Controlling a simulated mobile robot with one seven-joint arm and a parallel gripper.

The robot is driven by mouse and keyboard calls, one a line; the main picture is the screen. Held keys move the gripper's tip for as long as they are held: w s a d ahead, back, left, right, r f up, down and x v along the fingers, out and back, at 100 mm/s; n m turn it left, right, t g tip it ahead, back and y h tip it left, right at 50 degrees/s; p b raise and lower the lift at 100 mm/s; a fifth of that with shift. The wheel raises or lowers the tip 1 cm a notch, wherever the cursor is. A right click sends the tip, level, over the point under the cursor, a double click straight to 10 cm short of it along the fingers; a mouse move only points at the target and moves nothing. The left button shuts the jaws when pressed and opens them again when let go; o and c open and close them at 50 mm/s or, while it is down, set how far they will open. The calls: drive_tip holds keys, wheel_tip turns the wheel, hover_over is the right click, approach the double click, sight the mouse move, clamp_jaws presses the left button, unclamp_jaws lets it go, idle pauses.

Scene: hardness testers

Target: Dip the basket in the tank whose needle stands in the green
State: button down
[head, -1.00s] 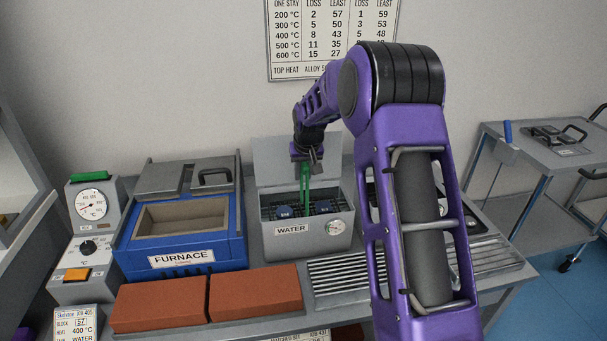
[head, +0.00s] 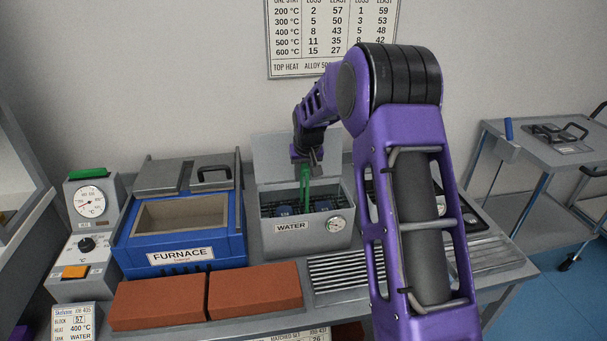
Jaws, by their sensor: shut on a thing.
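My gripper (head: 307,163) is shut on the green upright handle (head: 304,188) of a dark wire basket (head: 335,203). The basket is inside the open grey tank labelled WATER (head: 277,240). Dark blue blocks (head: 285,210) show in the basket, below the tank's rim. How deep the basket sits in any liquid is hard to tell. A round gauge (head: 336,224) with some green on its face is on the tank's front right; its needle is too small to read. A second tank (head: 369,186) is mostly hidden behind my arm, with part of a gauge (head: 470,219) showing.
A blue furnace (head: 180,268) with an open top stands left of the tank. Two red-brown bricks (head: 254,292) and a slatted rack (head: 350,272) lie in front. A job card (head: 74,322) reads 400 °C and WATER. A grey trolley (head: 540,165) stands right.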

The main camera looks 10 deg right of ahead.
drive_tip(key=shift+r, duration=0.25)
drive_tip(key=shift+r+p, duration=0.55)
drive_tip(key=shift+r, duration=0.25)
drive_tip(key=shift+f, duration=0.15)
drive_tip(key=shift+f+b, duration=0.6)
drive_tip(key=shift+f, duration=0.2)
drive_tip(key=shift+r, duration=0.2)
drive_tip(key=shift+r+p, duration=0.55)
drive_tip(key=shift+r, duration=0.2)
drive_tip(key=shift+f, duration=0.1)
drive_tip(key=shift+f+b, duration=0.55)
drive_tip(key=shift+f, duration=0.3)
drive_tip(key=shift+r, duration=0.15)
